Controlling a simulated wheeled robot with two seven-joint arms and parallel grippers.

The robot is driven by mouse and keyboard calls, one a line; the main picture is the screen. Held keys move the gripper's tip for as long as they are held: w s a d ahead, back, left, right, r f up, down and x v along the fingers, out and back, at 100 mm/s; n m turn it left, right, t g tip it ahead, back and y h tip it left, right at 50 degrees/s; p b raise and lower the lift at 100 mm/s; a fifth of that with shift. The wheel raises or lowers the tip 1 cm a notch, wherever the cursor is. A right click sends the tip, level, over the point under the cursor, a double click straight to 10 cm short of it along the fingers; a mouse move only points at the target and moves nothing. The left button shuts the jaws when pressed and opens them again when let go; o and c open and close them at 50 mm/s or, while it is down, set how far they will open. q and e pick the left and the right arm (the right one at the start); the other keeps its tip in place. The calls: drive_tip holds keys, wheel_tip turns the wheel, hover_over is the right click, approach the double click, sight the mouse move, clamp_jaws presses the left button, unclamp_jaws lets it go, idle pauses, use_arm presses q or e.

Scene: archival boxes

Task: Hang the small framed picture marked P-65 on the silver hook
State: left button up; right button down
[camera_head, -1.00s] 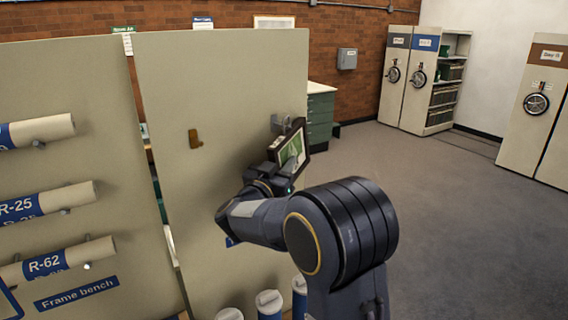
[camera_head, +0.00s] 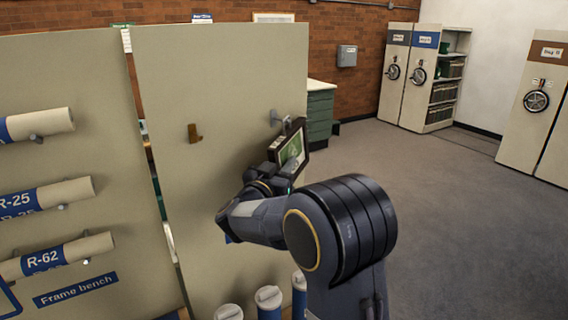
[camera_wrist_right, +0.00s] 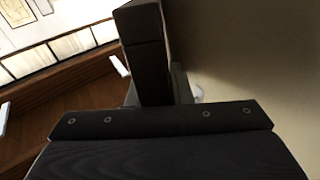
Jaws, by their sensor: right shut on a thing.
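The small framed picture (camera_head: 292,150) has a dark frame and a green and pale image. It is upright and slightly tilted, beside the right part of the tan panel. Its marking cannot be read. My right gripper (camera_head: 272,168) is shut on its lower left side; the fingertips are partly hidden. The silver hook (camera_head: 278,117) stands out from the panel just left of the frame's top corner. Whether frame and hook touch cannot be told. A brass-coloured hook (camera_head: 194,134) sits farther left, empty. In the right wrist view dark parts fill the centre and bottom. My left gripper is not in view.
The tan panel (camera_head: 225,75) stands upright behind the picture. Rolled tubes (camera_head: 62,190) rest on pegs on the left panel. Several capped tubes (camera_head: 268,296) stand below my right arm. A green cabinet (camera_head: 320,110) is behind; the floor at right is clear.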

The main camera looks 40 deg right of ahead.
drive_tip(key=shift+w+a, duration=0.1)
drive_tip(key=shift+a, duration=0.05)
drive_tip(key=c, duration=1.7)
unclamp_jaws()
drive_tip(key=o, duration=0.5)
drive_tip(key=shift+w+f, duration=0.1)
drive_tip(key=shift+w, duration=0.1)
drive_tip(key=shift+s, duration=0.15)
drive_tip(key=b+v, duration=0.2)
drive_tip(key=v, duration=0.5)
drive_tip(key=shift+s+a, duration=0.2)
drive_tip(key=shift+a, duration=0.1)
drive_tip(key=shift+f, duration=0.1)
